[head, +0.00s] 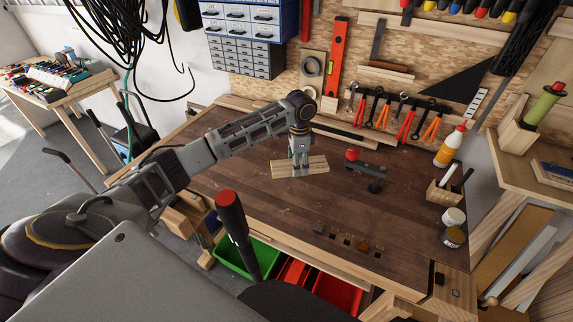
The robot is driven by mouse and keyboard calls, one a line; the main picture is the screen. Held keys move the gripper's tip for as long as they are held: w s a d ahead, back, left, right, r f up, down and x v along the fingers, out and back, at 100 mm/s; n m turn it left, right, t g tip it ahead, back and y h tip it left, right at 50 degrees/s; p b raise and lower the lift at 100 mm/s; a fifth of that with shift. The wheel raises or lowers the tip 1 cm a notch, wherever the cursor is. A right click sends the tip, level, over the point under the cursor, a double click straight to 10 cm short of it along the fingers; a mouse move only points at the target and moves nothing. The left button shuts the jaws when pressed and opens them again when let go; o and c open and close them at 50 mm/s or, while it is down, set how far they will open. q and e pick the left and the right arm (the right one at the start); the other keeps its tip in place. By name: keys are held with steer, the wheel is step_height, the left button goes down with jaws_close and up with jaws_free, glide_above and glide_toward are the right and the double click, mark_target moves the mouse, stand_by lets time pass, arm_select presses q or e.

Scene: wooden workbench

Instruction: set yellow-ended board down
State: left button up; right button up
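A short pale wooden board (318,164) is at the middle of the dark bench top (240,180). I cannot make out a clearly yellow end on it at this size. My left gripper (300,168) points down over the board's middle, its fingers close together and overlapping the board. It looks shut on the board. Whether the board touches the bench or is just above it is hard to tell. My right gripper is not in view.
A dark clamp-like tool with a red knob (352,155) stands just right of the board. A glue bottle (450,146), a wooden holder (440,194) and cans (453,238) line the right side. The bench is mostly clear in front and to the left.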

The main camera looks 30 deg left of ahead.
arm_select(q)
steer(key=m, duration=0.3)
steer(key=shift+m, duration=1.9)
steer(key=shift+f, duration=0.15)
glide_above(297, 187)
steer(key=shift+s+f+p, duration=0.1)
steer(key=shift+f+p, duration=0.2)
steer(key=shift+f, duration=2.7)
steer(key=shift+f, duration=1.85)
